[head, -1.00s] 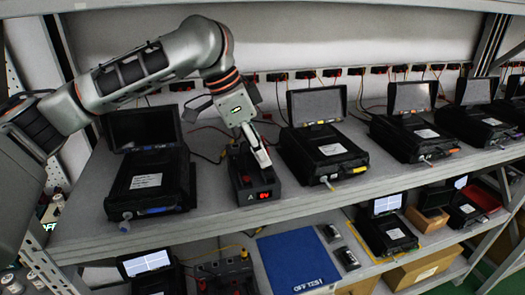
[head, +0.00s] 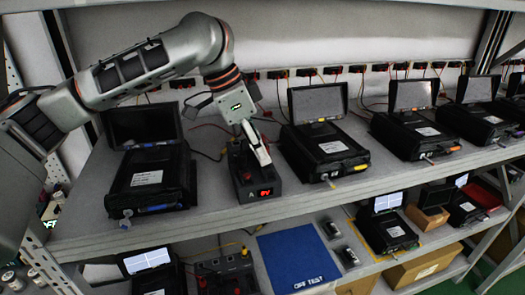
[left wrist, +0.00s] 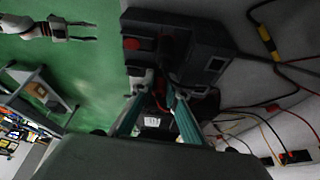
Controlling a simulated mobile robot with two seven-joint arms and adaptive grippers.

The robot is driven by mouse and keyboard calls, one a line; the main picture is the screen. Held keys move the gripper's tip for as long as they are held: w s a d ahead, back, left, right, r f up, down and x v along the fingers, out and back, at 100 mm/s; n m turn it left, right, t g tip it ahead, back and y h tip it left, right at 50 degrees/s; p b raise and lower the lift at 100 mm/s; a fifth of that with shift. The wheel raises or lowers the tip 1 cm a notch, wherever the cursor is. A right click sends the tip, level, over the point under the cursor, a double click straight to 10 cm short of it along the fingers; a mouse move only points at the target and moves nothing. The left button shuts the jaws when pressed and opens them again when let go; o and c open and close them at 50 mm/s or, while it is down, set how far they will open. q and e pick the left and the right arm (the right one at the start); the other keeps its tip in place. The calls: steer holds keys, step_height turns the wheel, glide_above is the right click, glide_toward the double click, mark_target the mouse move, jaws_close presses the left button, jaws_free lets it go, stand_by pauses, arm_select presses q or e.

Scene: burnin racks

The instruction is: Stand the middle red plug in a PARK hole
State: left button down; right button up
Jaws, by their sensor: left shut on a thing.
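My left gripper (head: 258,150) is over the black box marked A (head: 255,182) on the upper shelf, with its fingers pointing down. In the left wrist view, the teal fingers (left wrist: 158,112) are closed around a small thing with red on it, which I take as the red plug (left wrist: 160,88). The plug is mostly hidden in both views, and I cannot tell if it is seated or lifted. The same box also shows there (left wrist: 195,35), with a red part at its left. No PARK label is readable. My right gripper (left wrist: 82,31) is open and empty over the green floor.
Black units with raised screens stand on both sides of the box, at left (head: 150,180) and right (head: 325,150). Red and yellow wires run behind to wall sockets. The lower shelf (head: 320,262) holds a blue mat (head: 292,258) and another box with posts (head: 228,274).

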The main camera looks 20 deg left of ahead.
arm_select(q)
steer(key=shift+w+a+r, duration=0.1)
steer(key=shift+a+r, duration=0.1)
steer(key=shift+r, duration=0.55)
steer(key=shift+w+a+r, duration=0.1)
steer(key=shift+a+r, duration=0.05)
steer(key=shift+r, duration=0.6)
steer(key=shift+d+f, duration=0.1)
steer(key=shift+f, duration=0.05)
